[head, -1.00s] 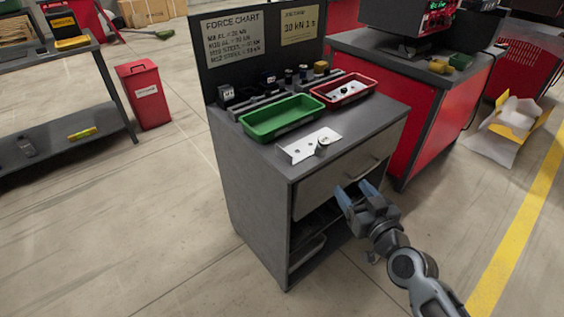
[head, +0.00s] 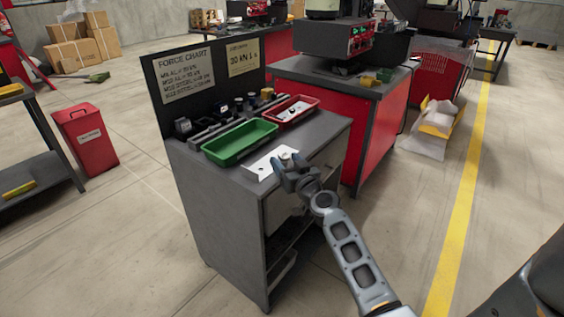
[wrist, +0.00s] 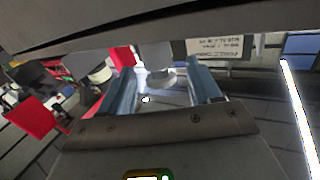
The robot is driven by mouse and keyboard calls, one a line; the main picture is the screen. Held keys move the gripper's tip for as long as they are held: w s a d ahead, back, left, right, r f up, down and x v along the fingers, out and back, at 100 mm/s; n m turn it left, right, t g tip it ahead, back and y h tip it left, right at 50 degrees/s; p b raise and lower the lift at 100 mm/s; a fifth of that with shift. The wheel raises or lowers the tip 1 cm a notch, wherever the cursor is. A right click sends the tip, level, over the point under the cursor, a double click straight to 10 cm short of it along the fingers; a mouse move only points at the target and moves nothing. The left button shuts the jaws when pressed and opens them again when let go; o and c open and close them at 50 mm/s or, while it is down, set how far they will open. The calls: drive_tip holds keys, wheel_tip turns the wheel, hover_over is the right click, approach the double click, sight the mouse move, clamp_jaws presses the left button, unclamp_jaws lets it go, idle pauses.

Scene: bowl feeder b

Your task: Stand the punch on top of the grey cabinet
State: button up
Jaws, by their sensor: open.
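The grey cabinet (head: 225,205) stands in the middle of the head view, with a low open shelf space at its front. A bent pale metal plate (head: 258,167) lies near the front edge of its top. My gripper (head: 288,162) is open at that front edge, beside the plate. In the wrist view, a short grey round piece (wrist: 161,78) shows between my two blue fingers, apart from both. I cannot tell whether this piece is the punch. In the head view my gripper hides the piece.
A green tray (head: 213,154) and a red tray (head: 273,121) stand on the cabinet top, before a rack with several small dark parts. A force chart board (head: 190,84) rises behind. A red machine stand (head: 374,133) is close on the right. Open floor lies in front.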

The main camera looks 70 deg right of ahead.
drive_tip(key=shift+x, duration=1.05)
clamp_jaws()
